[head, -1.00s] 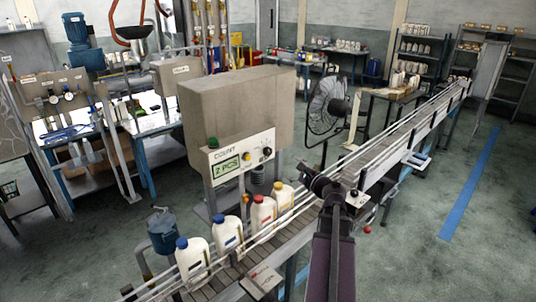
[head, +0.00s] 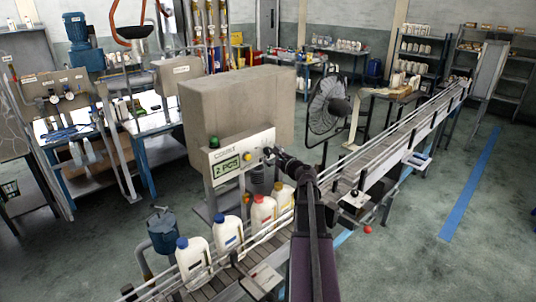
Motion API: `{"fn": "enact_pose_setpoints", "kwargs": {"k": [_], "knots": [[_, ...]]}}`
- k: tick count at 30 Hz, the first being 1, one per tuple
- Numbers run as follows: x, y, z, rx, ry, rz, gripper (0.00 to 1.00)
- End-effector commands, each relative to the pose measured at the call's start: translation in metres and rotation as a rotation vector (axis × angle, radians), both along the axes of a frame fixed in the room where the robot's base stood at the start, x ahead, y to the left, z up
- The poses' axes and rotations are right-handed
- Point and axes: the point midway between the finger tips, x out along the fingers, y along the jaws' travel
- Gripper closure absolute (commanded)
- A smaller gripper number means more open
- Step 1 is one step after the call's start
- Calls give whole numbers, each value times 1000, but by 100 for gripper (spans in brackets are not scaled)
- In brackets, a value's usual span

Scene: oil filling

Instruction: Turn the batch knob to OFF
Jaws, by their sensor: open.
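The control panel (head: 240,158) is the pale front strip of a large beige box (head: 236,105) beside the conveyor. It has a green display (head: 227,166) that seems to read "2 PCS" and a yellow button (head: 247,156). My gripper (head: 268,152) is at the right end of the panel, and its open jaws are in front of the place of the dark batch knob. The gripper hides the knob, so its setting does not show. I cannot tell whether the jaws touch it.
White bottles with blue, red and yellow caps (head: 262,210) stand on the conveyor (head: 352,180) below my arm. A floor fan (head: 327,106) stands right of the box. Open floor lies to the right.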

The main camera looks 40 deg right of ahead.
Motion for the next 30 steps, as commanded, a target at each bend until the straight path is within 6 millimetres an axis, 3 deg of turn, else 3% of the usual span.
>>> {"fn": "enact_pose_setpoints", "kwargs": {"k": [6,15,23,25,26,30], "knots": [[11,0,0,0,0,0,16],[11,-1,0,0,0,0,16],[11,-1,0,0,0,-1,93],[11,-1,0,0,0,-1,97],[8,13,0,0,0,0,97],[10,1,0,-6,1,1,97]]}}
